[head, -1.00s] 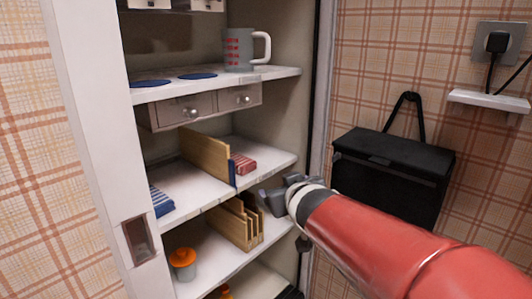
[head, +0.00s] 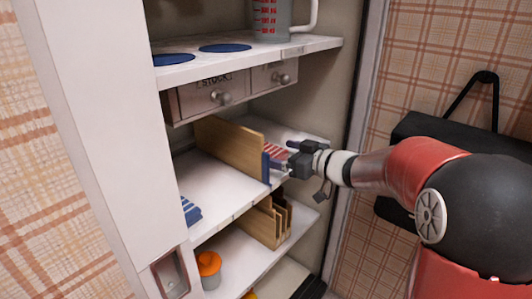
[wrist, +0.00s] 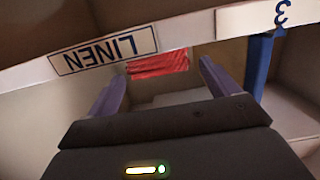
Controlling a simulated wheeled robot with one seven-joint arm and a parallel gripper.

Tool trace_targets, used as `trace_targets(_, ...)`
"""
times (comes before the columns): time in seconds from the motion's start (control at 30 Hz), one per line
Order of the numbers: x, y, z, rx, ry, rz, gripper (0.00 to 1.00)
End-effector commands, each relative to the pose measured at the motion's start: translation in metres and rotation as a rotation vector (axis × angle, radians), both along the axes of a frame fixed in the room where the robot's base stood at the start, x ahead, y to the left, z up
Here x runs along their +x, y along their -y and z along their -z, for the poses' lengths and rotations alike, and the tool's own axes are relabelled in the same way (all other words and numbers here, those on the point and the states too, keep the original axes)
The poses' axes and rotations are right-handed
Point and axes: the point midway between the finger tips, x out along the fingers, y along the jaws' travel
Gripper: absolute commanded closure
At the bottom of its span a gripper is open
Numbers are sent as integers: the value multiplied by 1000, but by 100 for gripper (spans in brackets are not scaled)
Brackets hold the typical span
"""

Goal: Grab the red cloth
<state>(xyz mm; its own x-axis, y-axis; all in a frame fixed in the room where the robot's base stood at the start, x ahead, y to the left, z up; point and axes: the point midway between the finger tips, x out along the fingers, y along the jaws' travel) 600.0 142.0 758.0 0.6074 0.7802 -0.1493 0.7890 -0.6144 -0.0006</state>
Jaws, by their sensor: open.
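The red cloth (head: 275,150), folded with pale stripes, lies on the middle shelf, right of a wooden divider. My gripper (head: 281,156) is open at the front of that shelf section, fingers pointing in at the cloth, partly covering it in the head view. In the wrist view the red cloth (wrist: 158,64) shows beyond and between the two open fingers (wrist: 163,77). It looks apart from them. The view is upside down, with the shelf edge and its LINEN label (wrist: 104,50) across the cloth's near side.
The wooden divider (head: 232,145) with a blue front edge (head: 266,168) stands just left of my gripper. A blue cloth (head: 190,211) lies left of it. Drawers (head: 215,92) hang above. The cabinet's right wall is close. An orange-lidded jar (head: 209,267) stands below.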

Motion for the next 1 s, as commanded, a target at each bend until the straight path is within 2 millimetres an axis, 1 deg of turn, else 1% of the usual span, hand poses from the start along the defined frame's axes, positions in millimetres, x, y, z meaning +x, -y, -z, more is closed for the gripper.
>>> trace_targets(0.1, 11, -16, 4, 0, 0, -3, 13)
trace_targets(0.2, 20, -27, 6, -1, -1, -2, 13)
trace_targets(0.3, 23, -31, 6, 0, 1, 0, 13)
trace_targets(0.47, 23, -30, 5, 0, 2, 1, 13)
trace_targets(0.83, 23, -30, 6, -1, 1, 1, 61)
trace_targets(1.0, 23, -30, 6, -1, 1, 1, 63)
